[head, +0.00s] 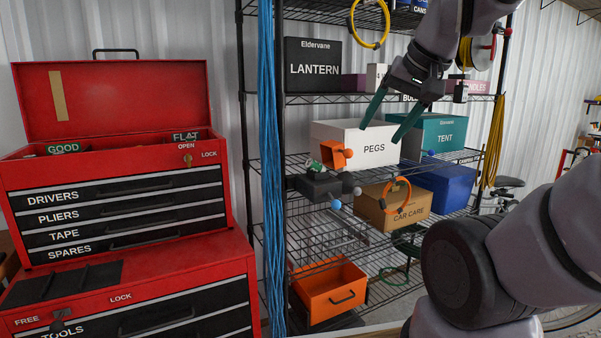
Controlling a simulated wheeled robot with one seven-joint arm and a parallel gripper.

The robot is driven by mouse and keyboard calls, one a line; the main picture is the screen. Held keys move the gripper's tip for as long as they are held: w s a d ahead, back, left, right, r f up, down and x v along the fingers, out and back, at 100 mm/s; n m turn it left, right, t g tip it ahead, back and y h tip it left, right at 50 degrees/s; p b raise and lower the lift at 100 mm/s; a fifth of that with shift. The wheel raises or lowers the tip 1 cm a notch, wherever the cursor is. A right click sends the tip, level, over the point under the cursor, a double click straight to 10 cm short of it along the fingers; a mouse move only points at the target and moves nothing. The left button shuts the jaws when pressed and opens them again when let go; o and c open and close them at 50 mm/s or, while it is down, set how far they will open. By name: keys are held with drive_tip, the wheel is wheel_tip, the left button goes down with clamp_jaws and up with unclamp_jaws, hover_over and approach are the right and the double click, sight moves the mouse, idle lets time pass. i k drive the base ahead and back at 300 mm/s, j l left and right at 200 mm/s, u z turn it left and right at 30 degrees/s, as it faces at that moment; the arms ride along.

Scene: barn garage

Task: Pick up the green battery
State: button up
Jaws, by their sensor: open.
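A small green item (313,166), possibly the green battery, shows on top of a black box (319,186) on the middle wire shelf. It is too small to tell for sure. My gripper (380,133) is at the upper right of it, with two teal fingers spread apart and pointing down and left. The gripper is open and empty, in front of the white PEGS box (365,146). A gap shows between the gripper and the green item.
An orange funnel-like object (337,154) sits just right of the green item. A CAR CARE box (382,212), an orange ring (398,195) and a blue box (444,187) stand nearby. Blue cords (271,170) hang at the shelf's left. A red toolbox (115,215) stands left.

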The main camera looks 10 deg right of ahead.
sight(312, 164)
drive_tip(key=k+j, duration=0.1)
drive_tip(key=j, duration=0.4)
drive_tip(key=k+j, duration=0.1)
drive_tip(key=j, duration=0.35)
drive_tip(key=k+j, duration=0.1)
drive_tip(key=j, duration=0.4)
drive_tip(key=i+z, duration=0.05)
